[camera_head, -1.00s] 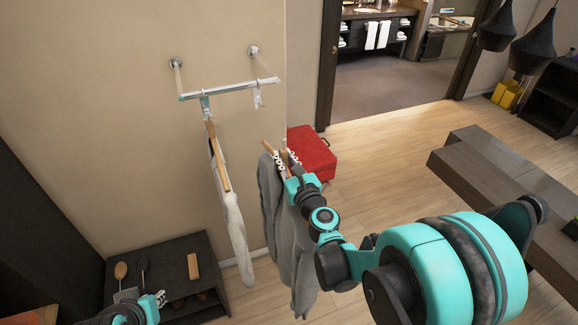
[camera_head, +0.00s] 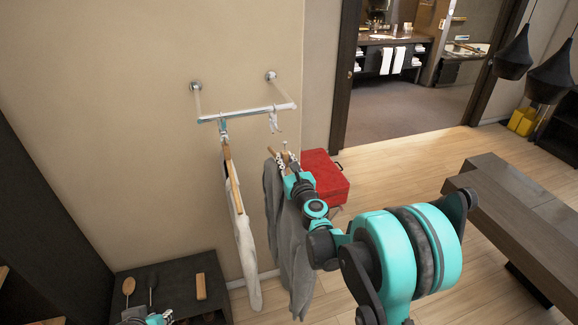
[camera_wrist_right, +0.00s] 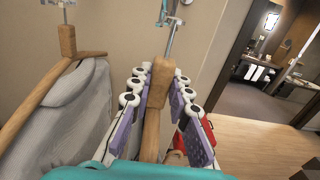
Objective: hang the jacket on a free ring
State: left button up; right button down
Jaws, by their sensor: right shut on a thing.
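A grey jacket (camera_head: 288,245) hangs on a wooden hanger. My right gripper (camera_head: 287,164) is shut on the hanger's neck; the wrist view shows the wooden neck (camera_wrist_right: 158,85) between the fingers, with the metal hook (camera_wrist_right: 174,38) rising above. The metal rail (camera_head: 246,113) on the wall carries two hanging rings. The right ring (camera_head: 273,122) is free and lies just above the held hanger; I cannot tell whether the hook touches it. The left ring (camera_head: 223,127) holds a hanger with a whitish garment (camera_head: 244,250). My left gripper (camera_head: 150,319) is partly cut off at the bottom edge.
The hanging garment (camera_wrist_right: 70,105) is close to the left of my right gripper in the wrist view. A red case (camera_head: 326,178) stands behind the jacket. A dark low cabinet (camera_head: 175,275) with brushes is at lower left. A dark bench (camera_head: 520,205) is at right.

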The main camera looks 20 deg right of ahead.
jog(key=shift+w+a+b, duration=0.1)
jog(key=shift+w+b, duration=0.45)
jog(key=shift+w, duration=2.65)
jog(key=shift+w, duration=0.2)
jog(key=shift+w+b, duration=0.45)
jog(key=shift+w, duration=0.8)
jog(key=shift+w+a+b, duration=0.1)
jog(key=shift+w+b, duration=0.25)
jog(key=shift+w, duration=0.85)
jog(key=shift+f+b, duration=0.55)
jog(key=shift+b, duration=0.25)
dwell(1.4)
